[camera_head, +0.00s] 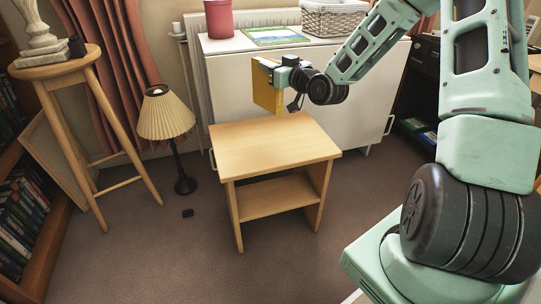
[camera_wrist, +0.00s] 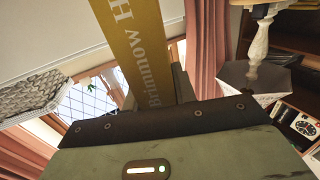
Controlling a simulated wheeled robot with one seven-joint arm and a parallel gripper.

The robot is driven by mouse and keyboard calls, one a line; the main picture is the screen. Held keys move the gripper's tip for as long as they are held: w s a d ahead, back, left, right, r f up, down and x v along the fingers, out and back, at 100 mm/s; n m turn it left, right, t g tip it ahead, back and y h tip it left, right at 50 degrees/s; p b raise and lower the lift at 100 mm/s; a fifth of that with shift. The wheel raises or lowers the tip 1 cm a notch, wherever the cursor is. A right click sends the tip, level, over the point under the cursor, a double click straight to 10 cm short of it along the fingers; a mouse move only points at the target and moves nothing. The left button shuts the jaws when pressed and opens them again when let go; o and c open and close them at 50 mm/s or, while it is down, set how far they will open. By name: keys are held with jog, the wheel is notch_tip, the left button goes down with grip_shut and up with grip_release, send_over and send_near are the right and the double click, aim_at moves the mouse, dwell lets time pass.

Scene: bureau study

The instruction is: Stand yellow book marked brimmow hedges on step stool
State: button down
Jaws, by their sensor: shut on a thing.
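The yellow book (camera_head: 267,88) is held upright over the back part of the step stool (camera_head: 270,150), a light wooden stool with a lower shelf. My gripper (camera_head: 276,72) is shut on the book near its upper part. In the wrist view the yellow spine (camera_wrist: 145,50) shows the letters "Brimmow H"; the rest of the title is out of view. The gripper fingers are mostly hidden there behind the wrist housing. The stool top is otherwise bare.
A white cabinet (camera_head: 230,80) stands behind the stool, with a red pot (camera_head: 218,18), a picture (camera_head: 275,36) and a white basket (camera_head: 333,18) on top. A lamp (camera_head: 167,118) and a tall wooden stool (camera_head: 62,58) stand left. The carpet in front is clear.

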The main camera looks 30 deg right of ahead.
aim_at(274, 103)
jog(key=f+b, duration=0.2)
jog(key=f, duration=0.2)
jog(key=f+b, duration=0.2)
jog(key=f, duration=0.1)
jog(key=f+b, duration=0.2)
jog(key=f, duration=0.2)
jog(key=shift+s+d+f+b, duration=0.1)
jog(key=shift+d+f+b, duration=0.2)
jog(key=shift+d+f, duration=0.1)
jog(key=c, duration=1.1)
grip_release()
jog(key=shift+f, duration=0.1)
